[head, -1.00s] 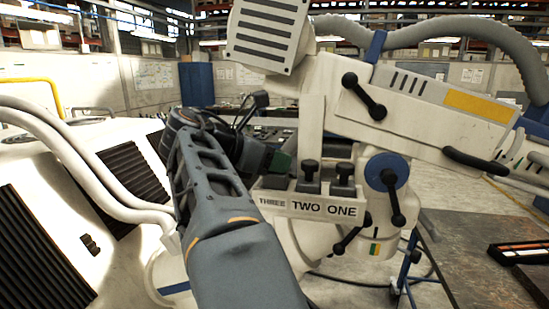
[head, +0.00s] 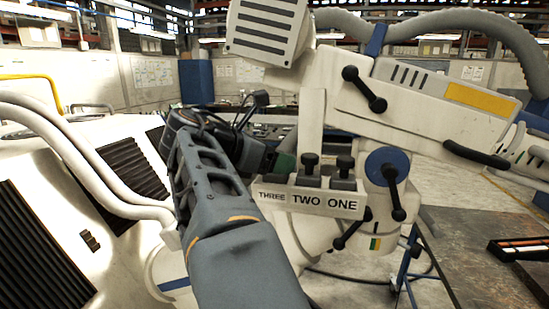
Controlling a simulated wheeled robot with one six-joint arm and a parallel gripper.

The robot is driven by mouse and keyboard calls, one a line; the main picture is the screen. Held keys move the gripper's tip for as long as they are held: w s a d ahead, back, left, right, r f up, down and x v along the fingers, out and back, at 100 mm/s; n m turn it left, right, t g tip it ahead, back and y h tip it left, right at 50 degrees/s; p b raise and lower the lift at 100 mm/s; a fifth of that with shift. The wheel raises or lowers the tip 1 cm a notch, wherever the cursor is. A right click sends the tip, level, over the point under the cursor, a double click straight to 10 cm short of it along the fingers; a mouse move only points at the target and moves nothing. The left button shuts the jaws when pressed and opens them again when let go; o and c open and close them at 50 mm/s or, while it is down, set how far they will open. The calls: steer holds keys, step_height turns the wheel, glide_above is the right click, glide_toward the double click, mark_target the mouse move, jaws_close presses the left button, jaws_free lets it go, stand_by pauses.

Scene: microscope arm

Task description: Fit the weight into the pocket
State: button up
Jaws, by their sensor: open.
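A white holder (head: 310,207) marked THREE, TWO, ONE from left to right is on the white microscope arm. Two grey weights with black knobs stand in it, one above TWO (head: 309,176) and one above ONE (head: 343,179). My gripper (head: 284,166) is at the THREE end, left of the TWO weight, and is open. A dark green piece shows at its tip; I cannot tell whether it is a finger or something else. My own arm covers the left end of the holder, so the pocket at THREE is largely hidden.
The microscope arm (head: 430,105) with black knobs and a blue joint (head: 387,166) rises behind and right of the holder. White hoses (head: 75,150) curve at the left. A dark table (head: 465,255) with an orange-and-black tray (head: 520,249) is at the right.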

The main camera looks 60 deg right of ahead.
steer(key=shift+f, duration=0.1)
steer(key=shift+w+a+r, duration=0.2)
steer(key=shift+w+a, duration=0.1)
steer(key=shift+a, duration=0.1)
steer(key=p+v, duration=0.4)
steer(key=v, duration=0.8)
steer(key=shift+a+r+p, duration=0.25)
steer(key=shift+p, duration=0.1)
steer(key=shift+w, duration=0.15)
